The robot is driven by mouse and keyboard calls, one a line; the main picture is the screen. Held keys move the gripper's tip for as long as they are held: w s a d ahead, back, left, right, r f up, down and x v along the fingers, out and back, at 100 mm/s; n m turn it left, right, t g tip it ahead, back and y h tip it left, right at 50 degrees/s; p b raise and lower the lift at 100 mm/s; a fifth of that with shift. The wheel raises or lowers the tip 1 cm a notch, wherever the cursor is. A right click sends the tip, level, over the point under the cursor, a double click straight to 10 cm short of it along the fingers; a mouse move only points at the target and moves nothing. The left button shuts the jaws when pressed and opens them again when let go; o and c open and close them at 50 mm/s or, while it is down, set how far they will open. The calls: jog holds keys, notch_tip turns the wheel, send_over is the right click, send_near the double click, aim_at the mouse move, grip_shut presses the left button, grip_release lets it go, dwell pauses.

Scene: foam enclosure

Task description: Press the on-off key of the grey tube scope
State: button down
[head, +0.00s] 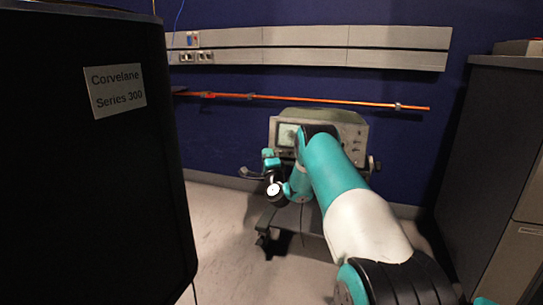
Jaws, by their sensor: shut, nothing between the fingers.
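The grey tube scope (350,128) stands on a dark wheeled cart (264,226) near the blue wall. Its face is towards me, with a pale screen (287,134) at the left and small knobs at the right. My teal and white arm covers the middle of its face. The on-off key cannot be made out. My gripper (282,155) is at the lower left of the scope's face, small, dark and mostly hidden by my wrist. It is shut and empty. I cannot tell whether it touches the scope.
A large black cabinet (95,170) labelled "Corvelane Series 300" fills the left. A dark grey cabinet (490,150) stands at the right. An orange rail (320,101) and a grey socket trunking (310,37) run along the wall. Bare floor (219,225) lies left of the cart.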

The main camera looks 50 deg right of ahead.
dwell(0.3)
jog(key=s+a+r+b, duration=0.1)
jog(key=s+a+b, duration=0.1)
jog(key=a+b, duration=0.3)
jog(key=b, duration=0.4)
jog(key=shift+s+a+b, duration=0.15)
jog(key=shift+a+b, duration=0.15)
jog(key=shift+b, duration=0.05)
jog(key=shift+r, duration=0.2)
